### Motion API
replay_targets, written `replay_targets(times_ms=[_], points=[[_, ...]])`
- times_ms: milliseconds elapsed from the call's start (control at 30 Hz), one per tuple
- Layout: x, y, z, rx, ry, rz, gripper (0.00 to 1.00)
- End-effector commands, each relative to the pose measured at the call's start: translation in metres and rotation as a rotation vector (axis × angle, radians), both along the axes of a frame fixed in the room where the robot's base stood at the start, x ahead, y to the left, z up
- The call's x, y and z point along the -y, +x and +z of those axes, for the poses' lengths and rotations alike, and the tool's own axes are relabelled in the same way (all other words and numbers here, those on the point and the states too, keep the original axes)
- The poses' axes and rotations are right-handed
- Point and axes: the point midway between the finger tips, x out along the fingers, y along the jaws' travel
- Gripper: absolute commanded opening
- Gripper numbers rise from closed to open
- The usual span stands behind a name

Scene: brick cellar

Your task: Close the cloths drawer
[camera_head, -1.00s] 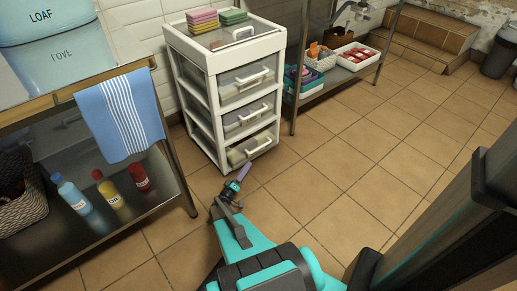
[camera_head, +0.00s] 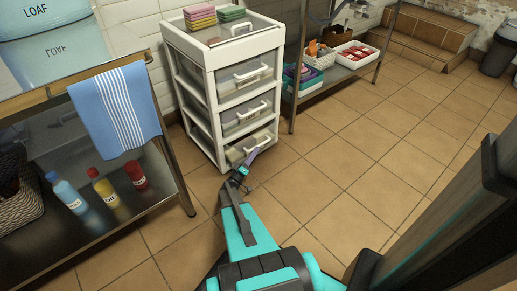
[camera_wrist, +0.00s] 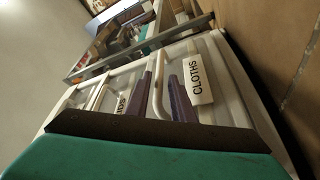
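The white drawer unit (camera_head: 214,85) stands against the tiled wall. Its lowest drawer (camera_head: 250,147) bears the CLOTHS label (camera_wrist: 198,80) in the wrist view. A gap shows between the fingers, and no firm grip is visible. My gripper partly covers the drawer's lower front in the head view.
Two more drawers (camera_head: 245,115) sit above. Sponges (camera_head: 200,15) lie on top of the unit. A metal table with a blue towel (camera_head: 115,110) and bottles (camera_head: 68,193) stands left. A low rack with boxes (camera_head: 318,58) stands right. The tiled floor (camera_head: 340,170) is clear.

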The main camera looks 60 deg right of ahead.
Motion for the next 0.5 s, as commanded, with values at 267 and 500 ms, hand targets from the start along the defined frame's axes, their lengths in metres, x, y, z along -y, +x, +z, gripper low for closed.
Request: replay_targets(times_ms=[267,500], points=[[0.036,0.001,0.006,0.001,-0.001,0.000,0.22],[0.048,0.001,0.010,-0.001,-0.001,0.001,0.22]])
